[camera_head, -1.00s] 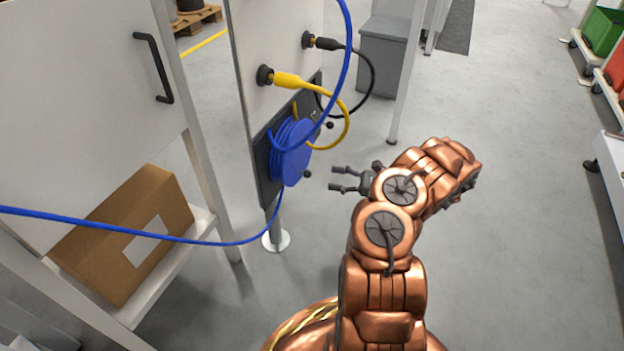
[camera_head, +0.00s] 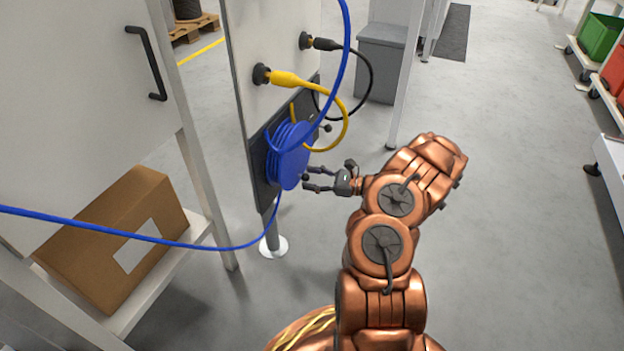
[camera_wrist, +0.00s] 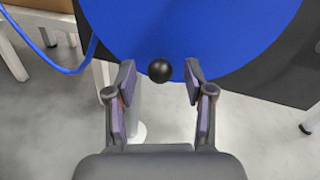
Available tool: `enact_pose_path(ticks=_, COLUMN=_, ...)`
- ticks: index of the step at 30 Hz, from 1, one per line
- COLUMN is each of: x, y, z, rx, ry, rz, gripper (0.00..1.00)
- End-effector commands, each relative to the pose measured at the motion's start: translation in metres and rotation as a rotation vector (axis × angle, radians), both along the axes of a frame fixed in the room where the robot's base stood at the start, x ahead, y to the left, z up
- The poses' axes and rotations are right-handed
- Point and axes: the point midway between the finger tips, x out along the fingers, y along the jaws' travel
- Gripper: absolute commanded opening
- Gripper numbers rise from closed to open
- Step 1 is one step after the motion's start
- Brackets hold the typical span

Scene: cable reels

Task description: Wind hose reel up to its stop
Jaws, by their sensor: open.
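The blue hose reel (camera_head: 291,163) is mounted on a dark plate on the grey panel post, with blue hose wound on it. In the wrist view its blue disc (camera_wrist: 190,30) fills the top. A black ball knob (camera_wrist: 160,70) stands at the disc's lower edge. My gripper (camera_wrist: 159,84) is open, with its two fingertips on either side of the knob and a gap on both sides. In the head view my gripper (camera_head: 308,179) is just right of the reel's lower edge, level with the knob.
A yellow cable (camera_head: 290,80) and a black cable (camera_head: 328,44) plug into the panel above the reel and loop down near it. Blue hose crosses left past a cardboard box (camera_head: 125,240) on a shelf. The floor right of my arm is clear.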

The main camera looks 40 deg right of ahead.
Motion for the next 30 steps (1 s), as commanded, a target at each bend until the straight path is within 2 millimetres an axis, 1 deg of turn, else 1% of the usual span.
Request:
enact_pose_path(ticks=1, x=0.0001, y=0.0001, z=0.0001, rx=0.0, ry=0.0, rz=0.0, gripper=0.5)
enact_pose_path(ticks=2, x=0.0001, y=0.0002, z=0.0002, rx=0.0, ry=0.0, rz=0.001, gripper=0.47)
enact_pose_path(ticks=15, x=0.0, y=0.0003, z=0.0003, rx=0.001, ry=-0.001, rz=0.001, gripper=0.01)
enact_pose_path(ticks=30, x=-0.0013, y=0.0019, z=0.001, rx=0.006, ry=0.004, rz=0.003, gripper=0.0)
